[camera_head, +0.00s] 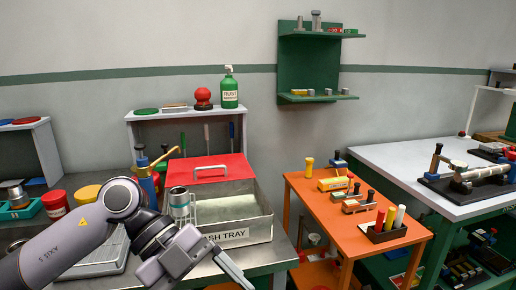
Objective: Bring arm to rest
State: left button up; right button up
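My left arm reaches in from the lower left. Its gripper (228,270) is in front of the wash tray and points down to the right. A finger shows near the bottom edge, but the opening between the fingers cannot be made out. A grey metal cylinder (180,198) shows just above the gripper, at the tray's left end; I cannot tell whether it touches my arm. My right gripper is not in view.
The wash tray (262,230) with a red lid (235,168) stands on the left bench. An orange table (325,215) holds small vises and a block of coloured handles (385,232). A white-topped bench (400,160) with a pipe vise (462,176) is at right. A green wall shelf (292,60) hangs behind.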

pick_arm(q)
jog(key=d+r+n+t+h, duration=0.15)
jog(key=d+r+h, duration=0.35)
jog(key=h, duration=0.7)
jog(key=w+a+f+n+t+y+p, duration=0.1)
jog(key=w+a+f+n+t+y, duration=0.3)
jog(key=n+t, duration=0.55)
jog(key=w+a+f+n+t+y, duration=0.25)
jog(key=f+n+t, duration=0.25)
jog(key=n+t, duration=0.4)
jog(key=s+a+f+n+t+y, duration=0.1)
jog(key=a+f+n+y, duration=0.25)
jog(key=f, duration=0.25)
jog(key=s+a+f+n+y, duration=0.2)
jog(key=a+f+y, duration=0.25)
jog(key=f, duration=0.25)
jog(key=s+a+f+g+y, duration=0.2)
jog(key=s+f+g, duration=0.1)
jog(key=s+f, duration=0.3)
jog(key=s+a+f+n+g+y+p, duration=0.1)
jog(key=s+a+f+g+y, duration=0.1)
jog(key=s+f, duration=0.4)
jog(key=shift+a+f+g, duration=0.45)
jog(key=shift+f+g, duration=0.15)
jog(key=shift+f, duration=0.35)
jog(key=shift+y, duration=0.25)
jog(key=shift+c, duration=0.3)
